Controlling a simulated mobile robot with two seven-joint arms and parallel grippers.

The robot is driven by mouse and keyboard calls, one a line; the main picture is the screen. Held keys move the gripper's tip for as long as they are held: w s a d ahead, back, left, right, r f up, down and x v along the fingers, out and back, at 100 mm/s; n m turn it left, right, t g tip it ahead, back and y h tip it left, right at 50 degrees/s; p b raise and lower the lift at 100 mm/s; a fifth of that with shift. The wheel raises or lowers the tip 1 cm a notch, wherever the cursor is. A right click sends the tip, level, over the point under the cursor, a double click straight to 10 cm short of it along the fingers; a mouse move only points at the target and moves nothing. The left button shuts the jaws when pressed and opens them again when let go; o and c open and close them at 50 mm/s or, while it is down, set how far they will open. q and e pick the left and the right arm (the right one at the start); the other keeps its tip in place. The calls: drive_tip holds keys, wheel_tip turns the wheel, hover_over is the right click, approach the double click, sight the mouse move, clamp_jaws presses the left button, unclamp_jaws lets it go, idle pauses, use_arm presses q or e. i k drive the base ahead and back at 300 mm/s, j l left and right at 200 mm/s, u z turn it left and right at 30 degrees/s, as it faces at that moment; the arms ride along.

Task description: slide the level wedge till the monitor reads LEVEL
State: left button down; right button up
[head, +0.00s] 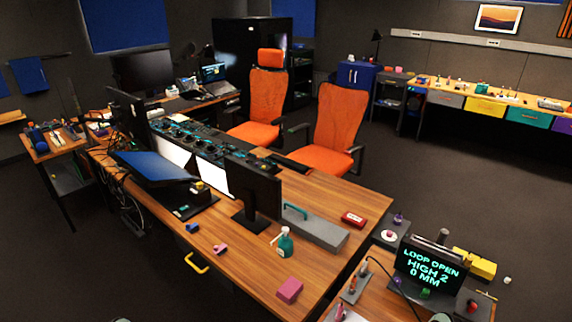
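The monitor (431,268) stands on a small wooden side table at the lower right. Its green text reads LOOP OPEN, HIGH 2, 0 MM. A dark panel piece with a red ball (472,305) sits just right of the monitor's foot. A small green piece (425,293) is below the screen. A yellow block (475,264) shows behind the monitor, partly hidden by it. I cannot tell for sure which piece is the level wedge.
A long wooden desk (345,198) fills the middle, with a black monitor (254,188), a green bottle (285,243) and a pink block (289,290). Small tools (358,277) and a cable lie left of the text monitor. Orange chairs (338,120) stand behind.

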sight(425, 291)
drive_tip(key=z, duration=1.3)
